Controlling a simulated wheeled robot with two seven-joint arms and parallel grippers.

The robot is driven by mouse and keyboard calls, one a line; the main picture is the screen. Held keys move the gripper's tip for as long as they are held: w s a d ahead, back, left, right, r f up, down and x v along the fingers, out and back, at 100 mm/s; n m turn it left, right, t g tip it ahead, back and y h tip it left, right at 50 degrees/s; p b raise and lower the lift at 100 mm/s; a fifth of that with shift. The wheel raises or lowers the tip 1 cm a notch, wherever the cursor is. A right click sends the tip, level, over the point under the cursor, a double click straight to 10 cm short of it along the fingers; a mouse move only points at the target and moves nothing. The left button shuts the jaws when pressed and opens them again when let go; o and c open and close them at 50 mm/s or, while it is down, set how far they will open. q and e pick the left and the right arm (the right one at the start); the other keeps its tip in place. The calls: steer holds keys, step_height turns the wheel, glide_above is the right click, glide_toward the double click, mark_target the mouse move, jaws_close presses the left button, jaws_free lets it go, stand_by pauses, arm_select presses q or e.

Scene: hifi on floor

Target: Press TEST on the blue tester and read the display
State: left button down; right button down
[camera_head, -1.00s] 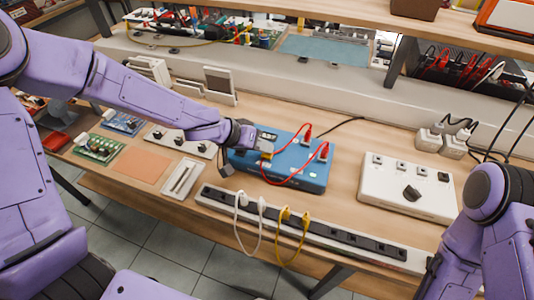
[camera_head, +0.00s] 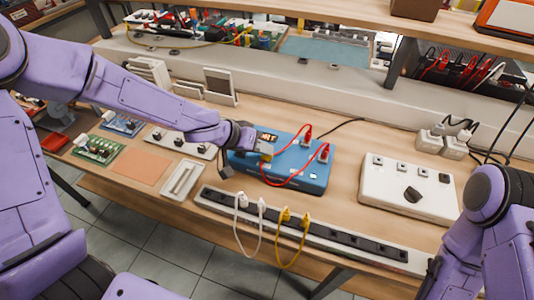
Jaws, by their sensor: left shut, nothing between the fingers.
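The blue tester (camera_head: 300,169) lies on the workbench in the head view. Two red plugs (camera_head: 307,133) sit in its top, with a red lead looping across it. Its small dark display (camera_head: 267,137) shows light characters, too small to read surely. My left gripper (camera_head: 265,152) is shut and empty, reaching in from the left over the tester's left part, just below the display. The gripper hides the surface under it, so the TEST button and any contact cannot be made out. My right arm is at the lower right; its gripper is out of view.
A power strip (camera_head: 345,239) with white and yellow plugs runs along the front edge. A white box with a black knob (camera_head: 405,187) stands at right. Circuit boards (camera_head: 97,149) and an orange mat (camera_head: 141,168) lie at left. A shelf crosses the back.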

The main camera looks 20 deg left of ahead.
mark_target(263, 156)
arm_select(q)
steer(key=shift+r+p, duration=0.45)
steer(key=shift+r, duration=0.3)
step_height(263, 156, up, 5)
steer(key=p, duration=0.4)
steer(key=shift+p, duration=0.35)
